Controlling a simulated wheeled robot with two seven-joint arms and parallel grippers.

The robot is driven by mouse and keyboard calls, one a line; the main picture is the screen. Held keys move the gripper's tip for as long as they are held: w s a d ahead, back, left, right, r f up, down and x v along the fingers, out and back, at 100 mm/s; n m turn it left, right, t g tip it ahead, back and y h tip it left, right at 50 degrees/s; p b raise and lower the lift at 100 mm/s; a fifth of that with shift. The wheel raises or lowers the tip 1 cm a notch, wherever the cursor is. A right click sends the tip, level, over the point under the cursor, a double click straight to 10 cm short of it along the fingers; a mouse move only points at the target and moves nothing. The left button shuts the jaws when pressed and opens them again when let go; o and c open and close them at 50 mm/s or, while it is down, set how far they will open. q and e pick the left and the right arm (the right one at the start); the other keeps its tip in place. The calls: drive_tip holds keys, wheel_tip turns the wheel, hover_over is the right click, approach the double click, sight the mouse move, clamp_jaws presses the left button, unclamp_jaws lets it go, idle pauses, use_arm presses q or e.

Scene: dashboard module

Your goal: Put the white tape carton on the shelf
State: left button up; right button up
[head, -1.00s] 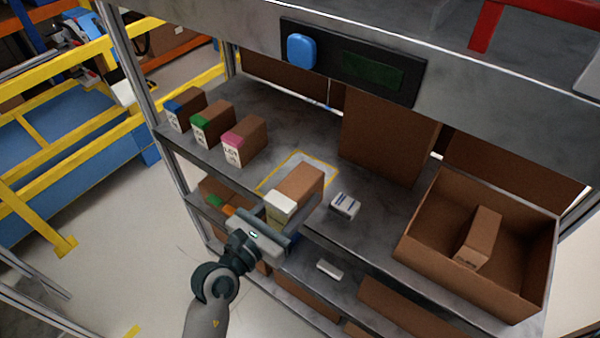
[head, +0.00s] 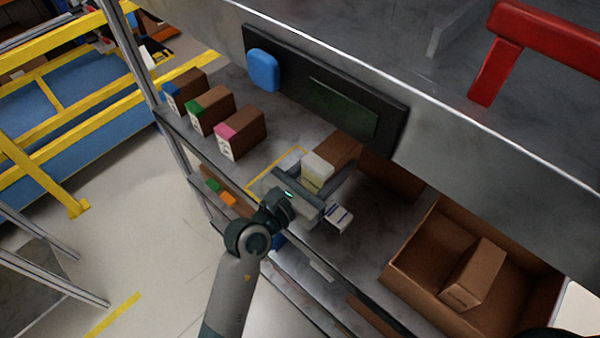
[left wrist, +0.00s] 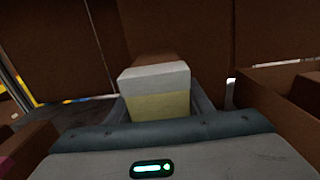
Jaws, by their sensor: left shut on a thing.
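The carton with the white-topped end (head: 317,172) is brown along its sides, with a pale yellow label below the white. My left gripper (head: 322,178) is shut on it, one finger on each side. In the left wrist view, the carton's white and yellow end (left wrist: 155,95) faces the camera between the fingers. The carton is over the grey shelf (head: 290,118), right of a yellow-outlined patch (head: 262,181) that the gripper partly covers. I cannot tell whether the carton touches the shelf. My right gripper is not in view.
Cartons with blue (head: 186,90), green (head: 211,109) and pink (head: 240,134) ends stand in a row at left. An open brown box (head: 405,262) holding a carton stands at right. An upper metal panel overhangs the shelf.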

use_arm(q)
drive_tip(key=shift+s+a+r, duration=0.2)
drive_tip(key=shift+s+a, duration=0.1)
drive_tip(key=shift+a, duration=0.05)
drive_tip(key=shift+w+f, duration=0.2)
drive_tip(key=shift+w+a+f, duration=0.15)
drive_tip(key=shift+f, duration=0.1)
drive_tip(key=w+a+f+b, duration=0.5)
drive_tip(key=a+f+b, duration=0.1)
drive_tip(key=a, duration=0.3)
drive_tip(key=shift+a+b, duration=0.4)
drive_tip(key=shift+b, duration=0.45)
drive_tip(key=shift+s+f, duration=0.1)
